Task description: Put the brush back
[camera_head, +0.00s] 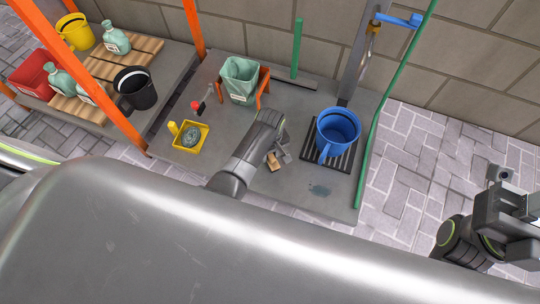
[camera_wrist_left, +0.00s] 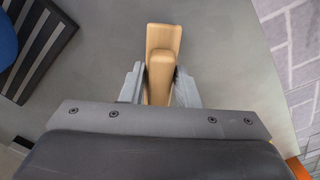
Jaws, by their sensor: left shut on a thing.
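My left gripper (camera_head: 281,154) is low over the grey slab, between the yellow tray and the blue bucket. It is shut on a pale wooden brush (camera_head: 273,161). In the left wrist view the brush (camera_wrist_left: 160,75) sits upright between the two grey fingers of my left gripper (camera_wrist_left: 160,85), showing two wooden parts, one in front of the other. I see no bristles, and I cannot tell whether the brush touches the slab. My right gripper (camera_head: 515,215) is at the right edge, far from the brush; its jaws are unclear.
A blue bucket (camera_head: 338,131) stands on a black slatted grate (camera_head: 326,155) right of my left gripper. A yellow tray (camera_head: 190,137) holds a greenish lump at left. A green-lined bin (camera_head: 240,79) stands behind.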

